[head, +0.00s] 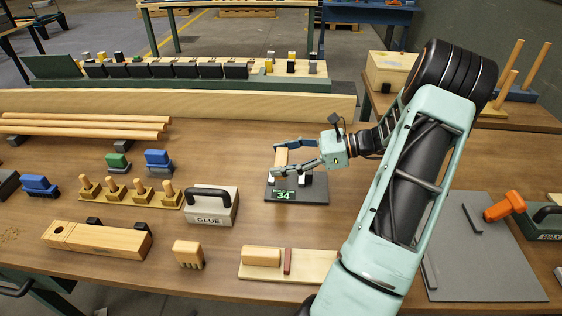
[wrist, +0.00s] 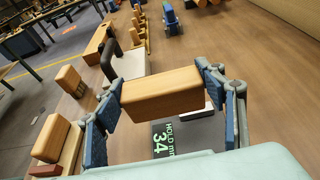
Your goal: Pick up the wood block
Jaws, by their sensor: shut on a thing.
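The wood block (wrist: 162,93) is a tan, rounded bar. It lies between the two blue-padded fingers of my gripper (wrist: 158,84), which are shut on its two ends. In the head view the wood block (head: 281,157) shows as a small pale piece between the fingers of my gripper (head: 276,158). It is over a dark plate (head: 315,194) with a green display reading 34. The block seems to be above the plate, but the fingers partly hide the gap.
A glue-marked box (head: 211,207) with a black handle is left of the plate. A grey mat (head: 480,255) lies right of my arm.

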